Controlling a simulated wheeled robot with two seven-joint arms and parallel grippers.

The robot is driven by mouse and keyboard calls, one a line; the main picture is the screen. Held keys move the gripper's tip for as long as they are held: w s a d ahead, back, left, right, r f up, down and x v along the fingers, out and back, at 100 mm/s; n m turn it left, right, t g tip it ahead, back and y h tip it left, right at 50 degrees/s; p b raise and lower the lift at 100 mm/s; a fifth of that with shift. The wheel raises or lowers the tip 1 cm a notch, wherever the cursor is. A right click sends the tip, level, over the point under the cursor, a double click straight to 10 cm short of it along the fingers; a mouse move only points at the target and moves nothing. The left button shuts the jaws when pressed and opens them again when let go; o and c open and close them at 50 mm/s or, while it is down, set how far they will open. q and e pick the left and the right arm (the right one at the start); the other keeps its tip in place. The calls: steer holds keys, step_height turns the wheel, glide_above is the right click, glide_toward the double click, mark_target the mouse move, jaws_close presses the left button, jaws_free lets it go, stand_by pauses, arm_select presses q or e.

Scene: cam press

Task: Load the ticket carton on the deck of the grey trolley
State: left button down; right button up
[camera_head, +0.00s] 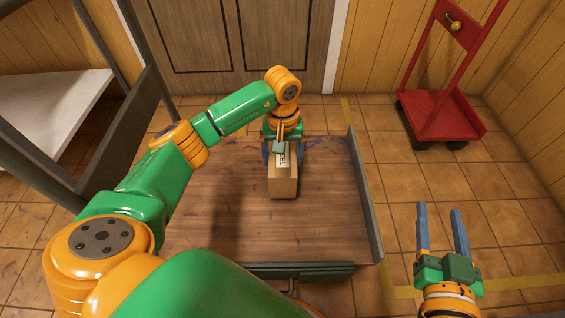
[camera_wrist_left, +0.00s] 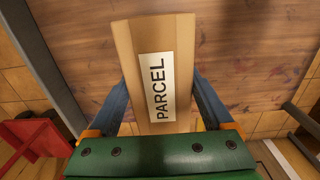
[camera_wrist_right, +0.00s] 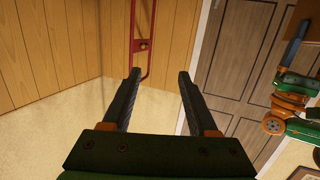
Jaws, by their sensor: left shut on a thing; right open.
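A brown carton (camera_head: 284,186) with a white label reading PARCEL is over the wooden deck (camera_head: 225,225) of the grey-framed trolley, towards its far right part. I see no ticket wording on it. My left gripper (camera_head: 282,152) is shut on the carton, one finger on each side. In the left wrist view the carton (camera_wrist_left: 126,45) lies between the blue fingers, label facing the camera. I cannot tell whether its base touches the deck. My right gripper (camera_head: 439,208) is open and empty, right of the trolley, above the tiled floor.
The trolley's grey handle frame (camera_head: 131,125) stands at the left. A raised grey edge (camera_head: 366,195) runs along the deck's right side. A red trolley (camera_head: 440,115) stands at back right. A white-topped surface (camera_head: 50,110) is far left. A door (camera_head: 245,40) is behind. Much of the deck is bare.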

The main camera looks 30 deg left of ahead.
arm_select(q)
steer(key=shift+f+b, duration=0.35)
steer(key=shift+f, duration=0.55)
arm_select(e)
step_height(320, 180, up, 7)
steer(key=a+t+y, duration=0.1)
steer(key=t, duration=0.3)
arm_select(q)
steer(key=shift+f, duration=0.1)
arm_select(e)
steer(key=shift+s+r+n+t+y, duration=0.2)
steer(key=shift+r+n+t+y, duration=0.1)
steer(key=shift+r, duration=0.1)
arm_select(q)
jaws_free()
arm_select(e)
steer(key=shift+r, duration=0.1)
